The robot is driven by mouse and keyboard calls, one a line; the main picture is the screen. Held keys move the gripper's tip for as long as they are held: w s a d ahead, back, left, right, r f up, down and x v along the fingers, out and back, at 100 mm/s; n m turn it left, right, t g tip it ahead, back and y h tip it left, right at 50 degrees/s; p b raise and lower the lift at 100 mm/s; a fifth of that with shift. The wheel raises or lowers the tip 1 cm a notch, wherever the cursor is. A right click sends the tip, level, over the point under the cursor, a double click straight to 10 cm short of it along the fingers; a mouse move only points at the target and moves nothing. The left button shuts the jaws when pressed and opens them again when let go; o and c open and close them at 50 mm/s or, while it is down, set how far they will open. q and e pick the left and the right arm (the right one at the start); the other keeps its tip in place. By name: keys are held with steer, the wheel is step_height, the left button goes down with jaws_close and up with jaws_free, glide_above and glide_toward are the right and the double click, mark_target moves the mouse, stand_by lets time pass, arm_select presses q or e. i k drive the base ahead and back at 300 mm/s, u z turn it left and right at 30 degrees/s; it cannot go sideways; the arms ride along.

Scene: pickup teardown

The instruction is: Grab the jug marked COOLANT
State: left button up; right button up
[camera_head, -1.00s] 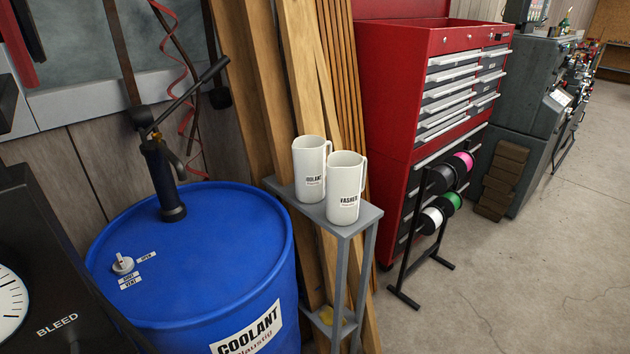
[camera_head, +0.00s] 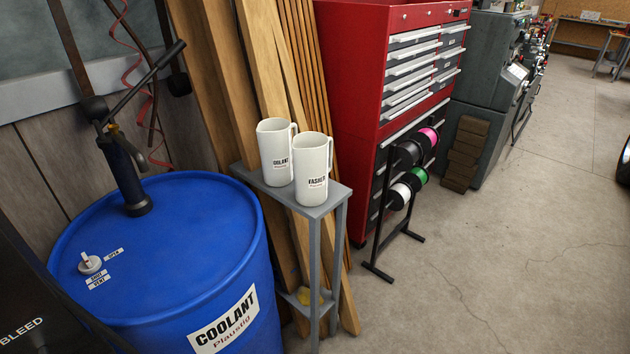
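Two white jugs with handles stand upright on top of a narrow grey stand (camera_head: 240,172). The back left jug (camera_head: 275,160) has a label partly turned from view, reading "OOLANT". The front right jug (camera_head: 312,170) has a label that appears to read "WASHER", its first letter partly turned away. The two jugs stand close together, the front one slightly overlapping the other in this view. Neither of my grippers is in view.
A blue drum (camera_head: 165,255) labelled COOLANT, with a hand pump (camera_head: 125,175) on top, stands left of the stand. Wooden boards (camera_head: 225,80) lean behind it. A red tool cabinet (camera_head: 355,80) and a spool rack (camera_head: 400,190) are to the right.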

mark_target(274, 136)
steer(key=z, duration=2.55)
steer(key=i, duration=1.55)
steer(key=u, duration=3.2)
